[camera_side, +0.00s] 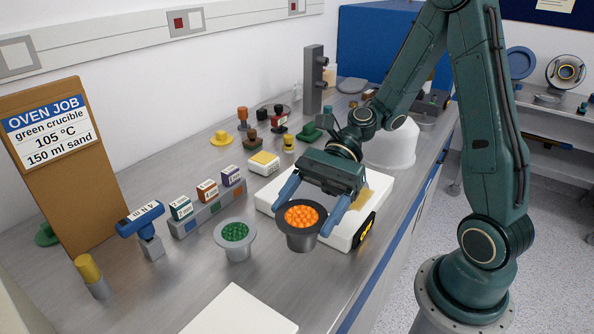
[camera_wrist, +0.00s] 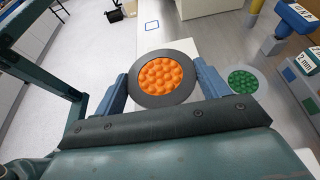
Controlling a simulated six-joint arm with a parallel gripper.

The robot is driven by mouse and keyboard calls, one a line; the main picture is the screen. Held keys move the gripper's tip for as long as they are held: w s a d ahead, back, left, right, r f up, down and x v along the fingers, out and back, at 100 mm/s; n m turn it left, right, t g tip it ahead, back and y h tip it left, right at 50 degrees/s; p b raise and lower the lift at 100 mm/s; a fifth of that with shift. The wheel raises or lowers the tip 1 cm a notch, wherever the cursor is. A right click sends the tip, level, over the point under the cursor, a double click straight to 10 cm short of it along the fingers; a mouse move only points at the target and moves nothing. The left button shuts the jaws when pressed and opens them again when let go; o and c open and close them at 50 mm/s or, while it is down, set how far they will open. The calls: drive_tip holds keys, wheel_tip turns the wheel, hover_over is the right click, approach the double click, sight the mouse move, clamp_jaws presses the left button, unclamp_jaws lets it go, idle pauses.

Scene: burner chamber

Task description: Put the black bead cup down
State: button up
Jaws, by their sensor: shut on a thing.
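The black bead cup (camera_side: 302,242) is dark, wide-rimmed and full of orange beads. My gripper (camera_side: 306,210) is shut on it, with one blue finger on each side. In the side view the cup is upright, in front of the white scale (camera_side: 351,226) with a lit display; I cannot tell whether its base touches anything. In the wrist view the cup (camera_wrist: 163,78) sits between the two blue fingers (camera_wrist: 162,85), its beads facing the camera.
A grey cup of green beads (camera_side: 236,238) stands close to the left. A white mat (camera_side: 240,315) lies at the front. A blue-handled tool (camera_side: 143,224), a rack of small boxes (camera_side: 207,212) and a sign board (camera_side: 64,170) stand further left. The bench's front edge is at the right.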

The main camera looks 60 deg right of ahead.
drive_tip(key=shift+f, duration=2.9)
drive_tip(key=shift+f, duration=0.1)
drive_tip(key=shift+f, duration=1.8)
drive_tip(key=shift+f, duration=0.1)
drive_tip(key=o, duration=1)
drive_tip(key=v, duration=1.3)
drive_tip(key=shift+d, duration=0.4)
drive_tip(key=shift+a, duration=0.1)
